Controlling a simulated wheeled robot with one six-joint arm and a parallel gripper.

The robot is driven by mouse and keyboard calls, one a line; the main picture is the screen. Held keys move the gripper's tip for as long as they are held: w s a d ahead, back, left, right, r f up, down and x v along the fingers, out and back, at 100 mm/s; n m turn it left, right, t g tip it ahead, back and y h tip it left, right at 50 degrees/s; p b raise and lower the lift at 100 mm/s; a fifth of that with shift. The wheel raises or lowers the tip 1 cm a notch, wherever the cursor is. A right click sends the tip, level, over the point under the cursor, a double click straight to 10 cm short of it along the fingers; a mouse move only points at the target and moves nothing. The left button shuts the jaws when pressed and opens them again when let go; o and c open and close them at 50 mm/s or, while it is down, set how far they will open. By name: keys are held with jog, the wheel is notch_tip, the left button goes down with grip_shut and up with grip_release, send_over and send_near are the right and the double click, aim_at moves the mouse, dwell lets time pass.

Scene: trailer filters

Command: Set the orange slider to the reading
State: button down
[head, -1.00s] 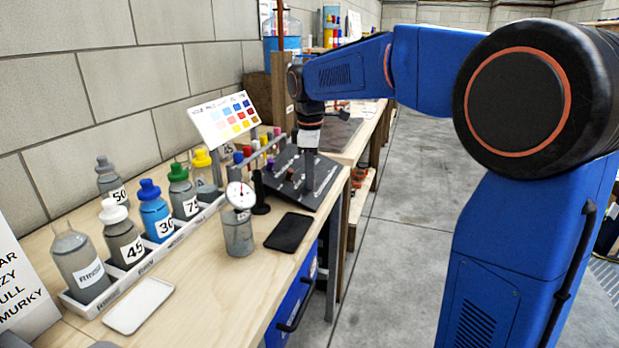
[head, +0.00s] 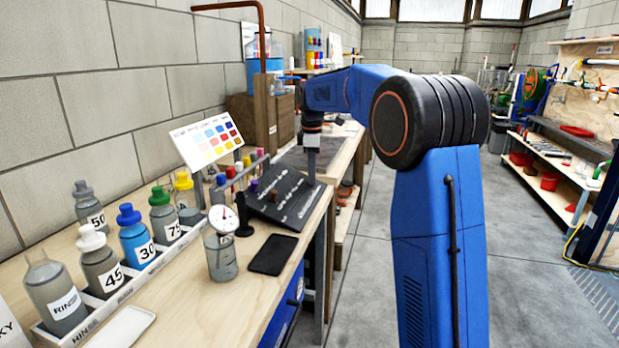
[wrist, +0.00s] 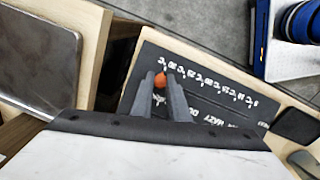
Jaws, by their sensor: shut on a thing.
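The orange slider (wrist: 160,77) is a small orange knob on a dark sloped board (wrist: 207,92) with a row of white numbers. In the wrist view my gripper (wrist: 161,84) is shut on the knob, one finger on each side, near the left end of the number row. In the head view the board (head: 297,209) lies on the bench under my gripper (head: 311,180), and the orange knob is hidden. A round white dial with a red pointer (head: 223,219) sits on a grey jar (head: 221,258); its reading is unclear.
Several labelled bottles stand in a white rack (head: 128,288) at left. A black flat slab (head: 272,254) lies in front of the board. A colour chart (head: 208,141) and a rack of coloured-cap tubes (head: 246,172) stand behind it. The floor right of the bench is clear.

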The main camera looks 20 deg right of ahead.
aim_at(312, 187)
jog(key=shift+w+d, duration=0.1)
jog(key=shift+w, duration=0.05)
jog(key=c, duration=1.7)
grip_release()
jog(key=shift+r, duration=0.1)
jog(key=r, duration=0.5)
jog(key=s+r, duration=0.1)
jog(key=r, duration=1.1)
jog(key=shift+s+a, duration=0.25)
jog(key=shift+a, duration=0.05)
